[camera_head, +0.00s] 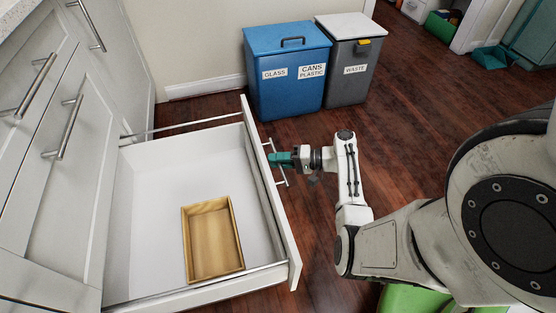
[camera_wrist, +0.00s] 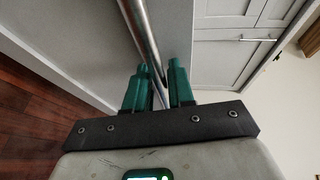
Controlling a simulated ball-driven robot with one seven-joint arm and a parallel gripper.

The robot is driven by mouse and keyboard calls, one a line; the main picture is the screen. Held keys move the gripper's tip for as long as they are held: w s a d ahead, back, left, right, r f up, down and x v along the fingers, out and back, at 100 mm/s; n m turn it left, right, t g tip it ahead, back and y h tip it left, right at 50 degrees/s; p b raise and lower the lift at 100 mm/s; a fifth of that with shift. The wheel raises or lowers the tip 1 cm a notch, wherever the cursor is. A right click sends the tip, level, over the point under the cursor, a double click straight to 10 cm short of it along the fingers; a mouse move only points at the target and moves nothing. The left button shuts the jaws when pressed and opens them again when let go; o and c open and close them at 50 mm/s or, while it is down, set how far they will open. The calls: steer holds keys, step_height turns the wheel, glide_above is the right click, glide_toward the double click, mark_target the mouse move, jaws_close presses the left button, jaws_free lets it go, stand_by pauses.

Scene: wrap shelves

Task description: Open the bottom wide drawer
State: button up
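The bottom wide drawer (camera_head: 281,222) is pulled far out of the cabinet, its white inside showing from above. Its metal bar handle (camera_head: 284,180) is on the outer face of the front panel. My gripper (camera_head: 274,159) is at this handle, reaching in from the right. In the wrist view, the teal fingers (camera_wrist: 159,85) are close together on either side of the handle bar (camera_wrist: 139,28), which runs between them. They look shut on it, though exact contact is hard to see.
A wooden tray (camera_head: 213,240) lies inside the drawer. A blue bin (camera_head: 287,80) and a grey waste bin (camera_head: 350,85) stand by the wall beyond the drawer's far end. Cabinet fronts (camera_head: 75,150) rise at the left. Dark wooden floor (camera_head: 410,120) is clear beyond my arm.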

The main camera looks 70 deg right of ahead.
steer(key=p+v, duration=0.2)
steer(key=v, duration=0.8)
steer(key=shift+s, duration=0.35)
steer(key=shift+d, duration=0.1)
